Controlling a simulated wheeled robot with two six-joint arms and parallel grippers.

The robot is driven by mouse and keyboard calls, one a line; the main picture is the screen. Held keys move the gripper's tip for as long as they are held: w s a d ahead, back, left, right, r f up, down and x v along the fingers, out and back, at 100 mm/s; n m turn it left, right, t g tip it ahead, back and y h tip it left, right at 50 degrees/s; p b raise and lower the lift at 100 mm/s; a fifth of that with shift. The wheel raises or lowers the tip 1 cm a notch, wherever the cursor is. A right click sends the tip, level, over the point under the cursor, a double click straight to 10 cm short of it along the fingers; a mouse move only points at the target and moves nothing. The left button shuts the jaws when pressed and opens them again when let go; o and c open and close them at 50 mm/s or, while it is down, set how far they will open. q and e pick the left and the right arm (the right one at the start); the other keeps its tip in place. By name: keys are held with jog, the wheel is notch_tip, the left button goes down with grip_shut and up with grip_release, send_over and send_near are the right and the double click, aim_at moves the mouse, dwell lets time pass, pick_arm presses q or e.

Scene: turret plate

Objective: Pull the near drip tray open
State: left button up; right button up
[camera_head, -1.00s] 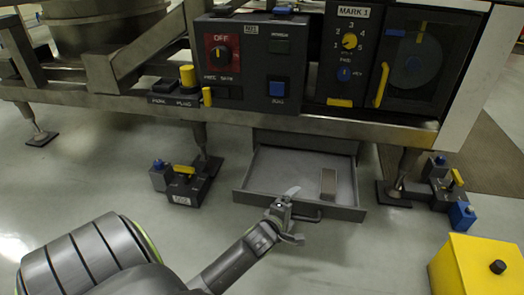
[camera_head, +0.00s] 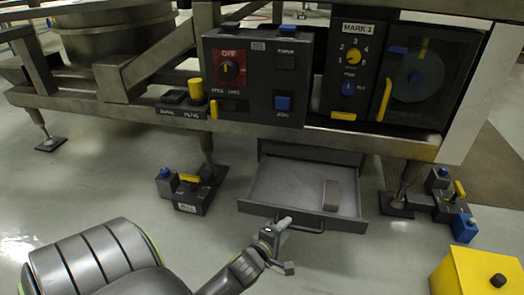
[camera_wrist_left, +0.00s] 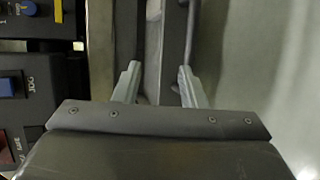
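The near drip tray (camera_head: 265,190) is a grey drawer pulled out from under the turret plate, with a small tan block (camera_head: 332,194) inside at the right. Its front has a dark bar handle (camera_head: 312,231). My left gripper (camera_head: 287,246) is just in front of the tray's front, at the left end of the handle. In the left wrist view its two fingers (camera_wrist_left: 159,88) stand apart with nothing clamped between them. The handle bar (camera_wrist_left: 191,35) appears beyond the fingertips there. Whether a finger touches it I cannot tell. My right gripper is out of view.
The control console (camera_head: 255,80) with knobs and buttons is above the tray. A yellow box (camera_head: 470,275) is at the lower right. The floor in front of the tray is clear.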

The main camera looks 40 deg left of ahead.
pick_arm(q)
jog(key=f+p+v, duration=0.1)
jog(key=p+v, duration=0.1)
jog(key=v, duration=0.8)
jog(key=shift+s, duration=0.45)
dwell(0.4)
jog(key=shift+r, duration=0.15)
dwell(0.4)
